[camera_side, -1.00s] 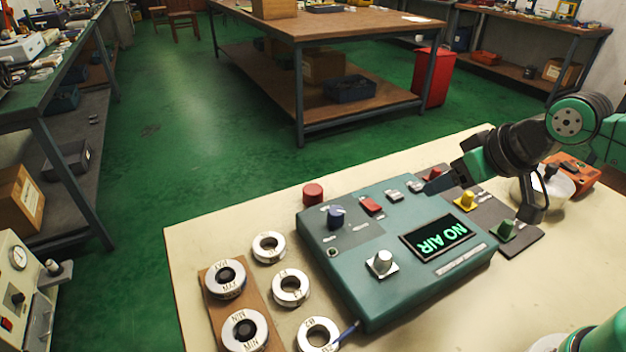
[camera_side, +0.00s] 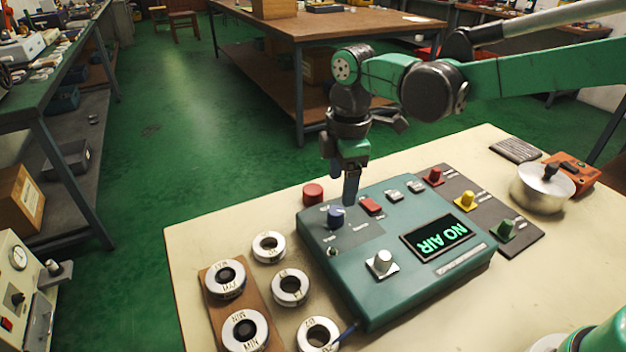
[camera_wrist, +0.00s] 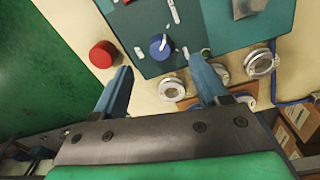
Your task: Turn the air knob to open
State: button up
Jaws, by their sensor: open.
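My gripper (camera_side: 351,195) points down above the box, close to the blue knob. In the wrist view my gripper (camera_wrist: 160,72) is open, with nothing between its fingers. A silver knob (camera_side: 382,260) is on the box's near part.
A red button (camera_side: 313,192) stands just beyond the box, also seen in the wrist view (camera_wrist: 102,54). Several metal rings (camera_side: 290,287) lie left of the box. A dark strip (camera_side: 478,212) with red, yellow and green knobs and a lidded silver pot (camera_side: 541,190) are right.

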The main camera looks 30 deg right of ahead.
aim_at(337, 210)
jog(key=shift+w+a+f, duration=0.15)
jog(key=shift+a+f, duration=0.05)
jog(key=shift+f, duration=2.85)
grip_shut()
